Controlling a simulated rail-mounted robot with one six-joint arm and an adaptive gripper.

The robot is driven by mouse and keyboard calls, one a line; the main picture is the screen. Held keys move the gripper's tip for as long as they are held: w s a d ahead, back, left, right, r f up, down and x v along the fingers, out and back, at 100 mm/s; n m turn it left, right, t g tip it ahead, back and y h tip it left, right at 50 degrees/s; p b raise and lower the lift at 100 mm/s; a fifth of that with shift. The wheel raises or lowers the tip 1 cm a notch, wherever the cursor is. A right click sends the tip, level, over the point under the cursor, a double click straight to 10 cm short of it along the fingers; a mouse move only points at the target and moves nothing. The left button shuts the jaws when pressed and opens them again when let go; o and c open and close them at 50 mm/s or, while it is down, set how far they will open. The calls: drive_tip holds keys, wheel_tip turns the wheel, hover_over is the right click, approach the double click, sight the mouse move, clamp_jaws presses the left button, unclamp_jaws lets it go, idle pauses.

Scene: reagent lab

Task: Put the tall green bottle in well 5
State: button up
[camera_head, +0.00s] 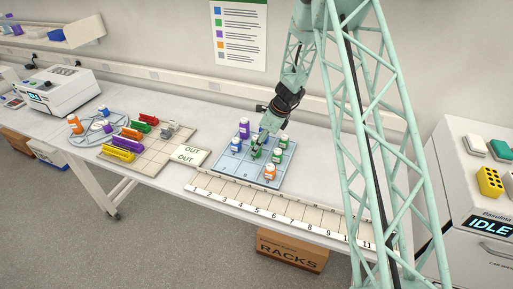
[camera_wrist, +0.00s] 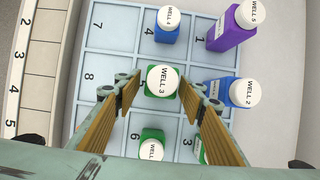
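A blue tray (camera_head: 231,171) has numbered cells; it fills the wrist view (camera_wrist: 107,68). A green bottle (camera_head: 255,155) with a white cap marked WELL 3 (camera_wrist: 163,80) stands upright in its centre cell. My gripper (camera_head: 259,143) is over the tray, its fingers (camera_wrist: 165,92) spread on either side of this bottle with gaps showing. Two more green bottles stand in cell 6 (camera_wrist: 151,148) and cell 3 (camera_wrist: 202,152); in the head view they are at the right (camera_head: 277,155) and back right (camera_head: 283,141). I cannot tell which green bottle is tallest.
A purple bottle (camera_wrist: 232,30) marked WELL 5 stands in cell 1. Blue bottles stand in cell 4 (camera_wrist: 167,25) and cell 2 (camera_wrist: 234,92). An orange bottle (camera_head: 270,172) is at the tray's front right. A numbered strip (camera_head: 281,208) runs along the front. Cells 7 and 8 look empty.

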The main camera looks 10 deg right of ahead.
drive_tip(key=v, duration=1)
drive_tip(key=shift+r+b, duration=0.2)
drive_tip(key=shift+b, duration=0.1)
drive_tip(key=shift+r, duration=0.15)
idle(0.6)
drive_tip(key=s+a+r+n, duration=0.2)
drive_tip(key=s+r+n, duration=0.2)
drive_tip(key=s+r, duration=0.5)
drive_tip(key=s+a+r+n+h, duration=0.15)
drive_tip(key=s+r+n, duration=0.25)
drive_tip(key=s+r, duration=0.5)
drive_tip(key=s+a+r+n+y, duration=0.1)
drive_tip(key=s+a+r+n, duration=0.4)
drive_tip(key=r, duration=0.7)
drive_tip(key=s+d+r+n+h, duration=0.1)
drive_tip(key=s+n, duration=0.3)
drive_tip(key=s, duration=0.8)
drive_tip(key=s+d+r+n+h, duration=0.1)
drive_tip(key=s+r+n, duration=0.3)
drive_tip(key=s, duration=0.8)
drive_tip(key=s+d+r+n+t+h, duration=0.1)
drive_tip(key=s+d+r+n, duration=0.2)
drive_tip(key=s, duration=0.8)
drive_tip(key=shift+s+n, duration=0.4)
